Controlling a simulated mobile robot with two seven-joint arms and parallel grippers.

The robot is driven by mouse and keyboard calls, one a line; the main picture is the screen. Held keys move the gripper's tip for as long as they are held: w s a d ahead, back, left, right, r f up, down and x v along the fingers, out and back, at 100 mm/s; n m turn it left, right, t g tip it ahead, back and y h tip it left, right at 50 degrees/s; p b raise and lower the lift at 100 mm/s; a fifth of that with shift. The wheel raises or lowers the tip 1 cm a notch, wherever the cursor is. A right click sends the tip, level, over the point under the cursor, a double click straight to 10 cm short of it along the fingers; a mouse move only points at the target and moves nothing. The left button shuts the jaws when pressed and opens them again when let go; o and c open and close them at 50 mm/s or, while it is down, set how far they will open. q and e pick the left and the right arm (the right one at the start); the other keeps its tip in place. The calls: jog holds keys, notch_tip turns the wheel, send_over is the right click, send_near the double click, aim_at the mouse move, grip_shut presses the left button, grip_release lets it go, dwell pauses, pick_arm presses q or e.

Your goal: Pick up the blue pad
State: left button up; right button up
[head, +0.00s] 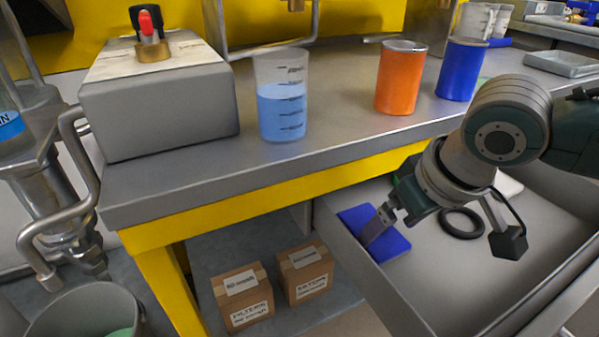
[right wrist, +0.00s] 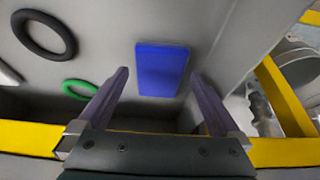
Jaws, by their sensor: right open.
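The blue pad (head: 391,246) lies flat in the left end of the open drawer in the head view. In the right wrist view the blue pad (right wrist: 162,70) is ahead of the fingertips, between the lines of the two fingers. My right gripper (head: 376,232) is over the pad and hides part of it. In the right wrist view its fingers (right wrist: 162,80) are spread wide with nothing between them. I cannot tell the exact height above the pad. My left gripper is not in view.
The grey drawer (head: 446,268) has raised walls close to the pad. A black ring (head: 462,223) lies in it, and a green ring (right wrist: 78,90) shows in the wrist view. The bench above holds a beaker (head: 281,100), an orange cup (head: 400,80) and a blue cup (head: 461,72).

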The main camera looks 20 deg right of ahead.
jog(key=shift+b+x, duration=0.3)
jog(key=shift+x, duration=0.85)
jog(key=shift+c, duration=0.2)
jog(key=c, duration=1)
jog(key=shift+r, duration=0.15)
